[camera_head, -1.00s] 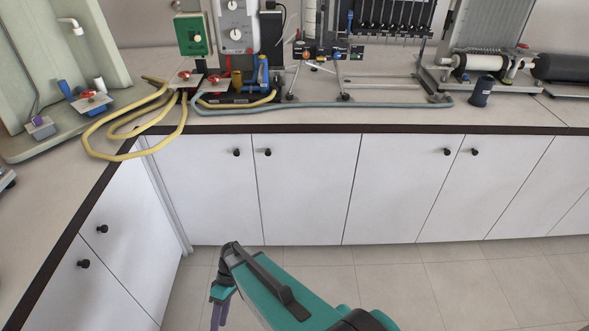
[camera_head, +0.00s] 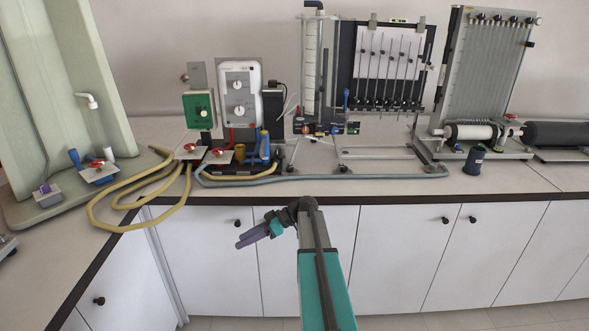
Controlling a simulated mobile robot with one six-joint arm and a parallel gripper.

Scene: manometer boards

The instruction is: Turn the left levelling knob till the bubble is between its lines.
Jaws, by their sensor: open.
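Two manometer boards stand on the back bench. One is a black-framed board (camera_head: 388,65) with several thin tubes and a clear column at its left. The other is a tilted grey board (camera_head: 473,75) at the right. My gripper (camera_head: 240,241) is in front of the white cupboard doors, below the bench edge and well apart from the boards. It points left, its purple-grey fingers are open, and nothing shows between them.
A blue-grey hose (camera_head: 330,179) runs along the bench front. A dark cup (camera_head: 474,160) stands at right, near a black cylinder (camera_head: 560,134). The bench top between hose and front edge is mostly clear.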

